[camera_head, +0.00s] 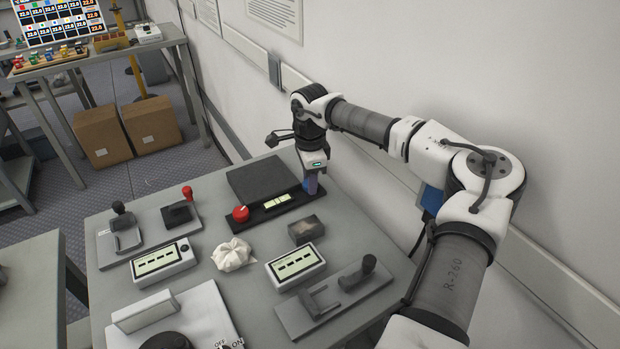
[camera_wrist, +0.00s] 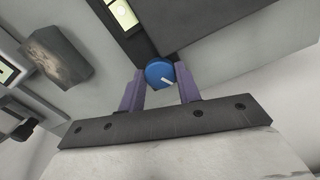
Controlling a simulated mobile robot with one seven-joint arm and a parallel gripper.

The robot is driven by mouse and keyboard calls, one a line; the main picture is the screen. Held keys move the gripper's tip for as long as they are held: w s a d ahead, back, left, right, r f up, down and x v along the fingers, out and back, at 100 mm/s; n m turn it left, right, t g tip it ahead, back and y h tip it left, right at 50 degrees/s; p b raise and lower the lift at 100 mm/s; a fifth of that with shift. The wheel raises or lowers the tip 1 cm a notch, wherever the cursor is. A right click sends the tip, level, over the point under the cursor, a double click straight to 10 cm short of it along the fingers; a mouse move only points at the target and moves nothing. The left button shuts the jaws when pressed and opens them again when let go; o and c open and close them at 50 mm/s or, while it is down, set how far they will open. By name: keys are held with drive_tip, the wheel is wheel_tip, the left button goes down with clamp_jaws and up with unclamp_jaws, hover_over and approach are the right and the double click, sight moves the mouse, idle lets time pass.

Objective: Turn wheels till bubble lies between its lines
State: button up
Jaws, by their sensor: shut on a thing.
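A dark block (camera_head: 262,182) lies at the far side of the bench, with a black strip (camera_head: 285,206) along its near side. A yellow-green vial window (camera_head: 277,200) sits in the strip; the bubble is too small to make out. A red wheel (camera_head: 241,213) is at the strip's left end. A blue wheel (camera_wrist: 160,73) with a white mark is at the other end. My gripper (camera_wrist: 160,92) points down over that right end. Its purple fingers are shut on the blue wheel, one on each side. In the head view the gripper (camera_head: 311,188) mostly hides this wheel.
A dark worn block (camera_head: 306,230) stands just in front of the strip. A crumpled cloth (camera_head: 233,254), two display boxes (camera_head: 296,266) (camera_head: 162,262) and a lever clamp (camera_head: 338,296) lie nearer. The wall (camera_head: 400,80) is close behind my arm.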

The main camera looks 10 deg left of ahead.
drive_tip(key=m+b, duration=0.1)
drive_tip(key=m, duration=0.2)
drive_tip(key=shift+f+b, duration=0.1)
drive_tip(key=shift+b, duration=0.3)
drive_tip(key=m+b, duration=0.1)
drive_tip(key=m, duration=0.2)
drive_tip(key=shift+m+b, duration=0.35)
drive_tip(key=shift+m, duration=0.05)
drive_tip(key=m+b, duration=0.1)
drive_tip(key=m, duration=0.2)
drive_tip(key=shift+m+b, duration=0.75)
drive_tip(key=shift+m, duration=1.25)
drive_tip(key=o, duration=1)
drive_tip(key=shift+c, duration=0.2)
